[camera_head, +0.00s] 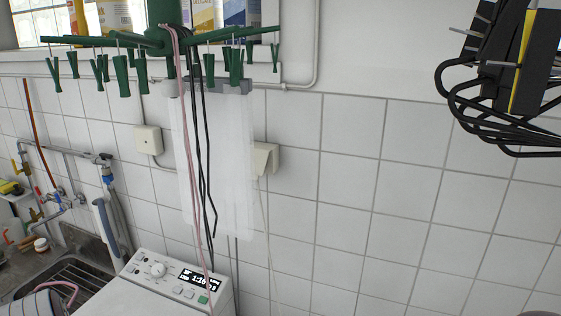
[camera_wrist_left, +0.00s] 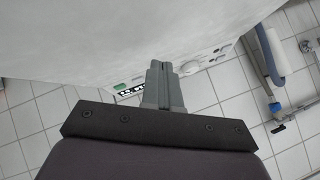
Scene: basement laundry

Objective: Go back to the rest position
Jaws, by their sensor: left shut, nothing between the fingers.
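My left gripper (camera_wrist_left: 158,68) shows in the left wrist view with its two grey fingers together and nothing between them. Beyond the fingertips is the white top of the washing machine (camera_wrist_left: 80,35), with its control panel and knob partly hidden behind the fingers. I cannot tell whether the fingers touch the machine. In the head view the washing machine (camera_head: 150,290) stands at the bottom, its display lit. Neither of my grippers shows in the head view.
A green clip hanger (camera_head: 160,42) hangs at the upper left, with cords and a translucent white sheet (camera_head: 215,160) below it. A sink (camera_head: 85,262) and pipes are at the left. Black looped cables (camera_head: 480,110) hang at the upper right.

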